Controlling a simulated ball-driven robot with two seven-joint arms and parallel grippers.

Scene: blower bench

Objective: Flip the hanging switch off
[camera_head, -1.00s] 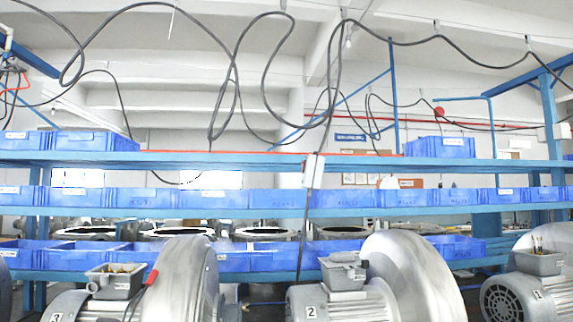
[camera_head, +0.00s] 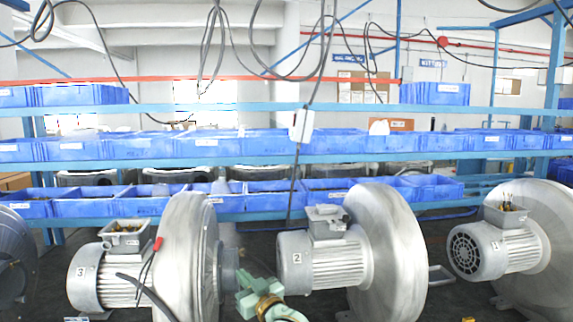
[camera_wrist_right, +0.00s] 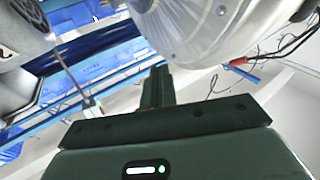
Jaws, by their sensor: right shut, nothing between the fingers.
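The hanging switch is a small white box (camera_head: 301,126) on a dark cable, hanging in front of the blue shelf rack near the middle of the head view. In the right wrist view a small pale box on a cord (camera_wrist_right: 88,102) appears to be the same switch, left of the fingers. Its rocker is too small to read. My right gripper (camera_head: 246,292), green, is at the bottom of the head view, well below the switch and apart from it. Its fingers (camera_wrist_right: 156,88) are shut and empty. My left gripper is not in view.
A blower marked 2 (camera_head: 385,250) stands just right of my right gripper, and a blower marked 3 (camera_head: 185,250) just left. Another blower (camera_head: 525,235) is farther right. Blue bins (camera_head: 205,145) line the rack behind. Loose black cables loop overhead.

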